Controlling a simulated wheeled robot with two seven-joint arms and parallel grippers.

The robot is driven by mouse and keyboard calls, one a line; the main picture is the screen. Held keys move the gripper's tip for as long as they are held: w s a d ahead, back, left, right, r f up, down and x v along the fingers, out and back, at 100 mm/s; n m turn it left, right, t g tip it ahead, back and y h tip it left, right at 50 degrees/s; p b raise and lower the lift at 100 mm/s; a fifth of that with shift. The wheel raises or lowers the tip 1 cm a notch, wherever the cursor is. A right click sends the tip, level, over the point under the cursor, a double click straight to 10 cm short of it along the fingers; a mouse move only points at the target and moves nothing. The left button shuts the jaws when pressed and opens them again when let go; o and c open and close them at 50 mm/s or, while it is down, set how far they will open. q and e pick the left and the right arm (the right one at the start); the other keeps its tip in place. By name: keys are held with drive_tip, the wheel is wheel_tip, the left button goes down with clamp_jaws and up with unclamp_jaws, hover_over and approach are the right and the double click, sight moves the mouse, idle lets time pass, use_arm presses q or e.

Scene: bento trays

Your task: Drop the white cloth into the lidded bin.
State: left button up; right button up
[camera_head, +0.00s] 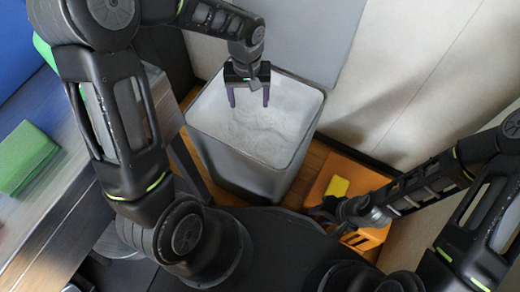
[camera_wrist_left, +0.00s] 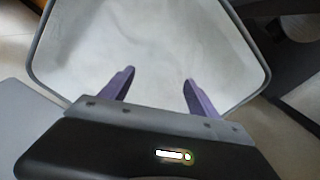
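The grey bin (camera_head: 240,170) stands open on the floor, and its rim shows in the left wrist view (camera_wrist_left: 36,50). Wrinkled white material (camera_head: 262,118) lies inside it and fills the wrist view between the walls (camera_wrist_left: 150,45). I cannot tell whether this is the white cloth or a liner. My left gripper (camera_head: 249,104) is over the bin opening, its purple fingers spread apart with nothing between them; they also show in the wrist view (camera_wrist_left: 158,80). My right gripper (camera_head: 326,210) is low at the right, partly hidden, its fingers unclear.
A grey panel (camera_head: 300,35) is behind the bin; I cannot tell if it is the lid. A green box (camera_head: 25,155) sits on the counter at the left. An orange object with a yellow block (camera_head: 337,187) is beside my right gripper. A pale wall (camera_head: 410,70) closes the right.

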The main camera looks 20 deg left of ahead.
use_arm(q)
drive_tip(key=shift+o, duration=1.2)
wheel_tip(320, 180, up, 8)
drive_tip(key=p, duration=0.2)
drive_tip(key=shift+f, duration=0.1)
